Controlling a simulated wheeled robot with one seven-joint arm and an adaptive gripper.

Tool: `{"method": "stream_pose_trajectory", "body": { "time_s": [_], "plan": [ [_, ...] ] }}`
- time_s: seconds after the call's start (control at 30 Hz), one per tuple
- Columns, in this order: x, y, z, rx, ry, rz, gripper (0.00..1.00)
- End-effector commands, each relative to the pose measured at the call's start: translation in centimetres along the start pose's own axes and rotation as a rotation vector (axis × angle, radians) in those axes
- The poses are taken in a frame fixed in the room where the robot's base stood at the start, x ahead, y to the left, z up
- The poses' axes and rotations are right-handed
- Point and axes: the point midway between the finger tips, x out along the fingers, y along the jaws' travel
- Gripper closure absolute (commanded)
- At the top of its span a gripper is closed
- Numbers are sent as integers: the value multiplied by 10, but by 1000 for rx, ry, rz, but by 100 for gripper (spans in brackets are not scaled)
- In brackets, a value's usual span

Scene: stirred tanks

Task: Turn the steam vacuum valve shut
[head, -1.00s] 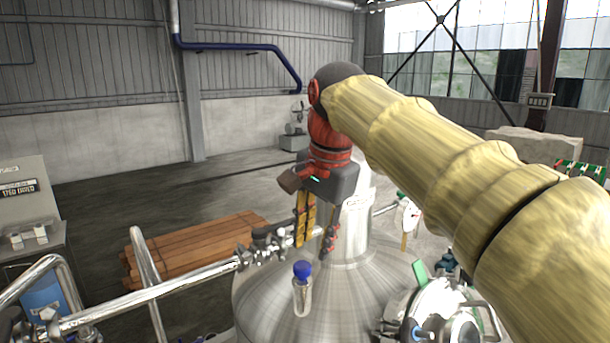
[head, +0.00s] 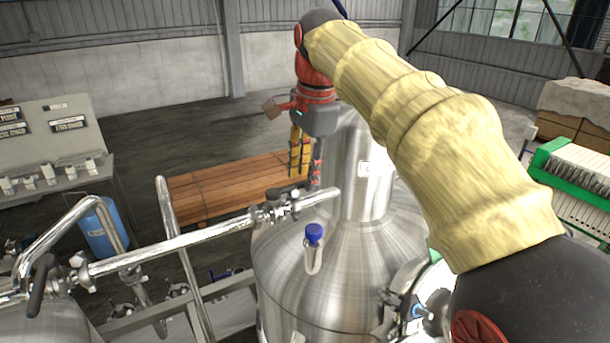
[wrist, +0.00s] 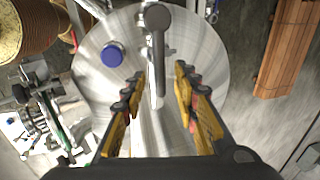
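My gripper (head: 306,178) is open and points down over the steel tank (head: 295,265), beside the end of a steel pipe (head: 165,247). Small valve fittings (head: 276,204) sit on that pipe near the fingertips. In the wrist view, a dark grey lever with a round hub (wrist: 158,48) lies ahead, lined up with the gap between the fingertips (wrist: 159,75). The fingers look apart from it, with nothing held. No label is readable, so I cannot tell for certain that this lever is the steam vacuum valve.
A blue-capped sight tube (head: 313,248) stands on the tank close to the pipe, also left of the lever in the wrist view (wrist: 112,54). A tall steel neck (head: 368,180) rises just right of my gripper. Timber (head: 225,186) lies on the floor behind.

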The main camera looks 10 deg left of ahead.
Motion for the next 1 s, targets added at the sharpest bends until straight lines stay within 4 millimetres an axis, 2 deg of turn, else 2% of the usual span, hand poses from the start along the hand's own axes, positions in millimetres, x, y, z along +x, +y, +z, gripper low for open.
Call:
{"method": "stream_pose_trajectory", "body": {
  "time_s": [0.13, 0.4, 0.9, 1.0],
  "plan": [
    [8, 0, 0, 0, 0, -1, 70],
    [10, 0, 0, 0, 0, -2, 70],
    [9, 0, 0, 0, 0, -2, 98],
    [9, 0, 0, 0, 0, -2, 100]
  ]
}}
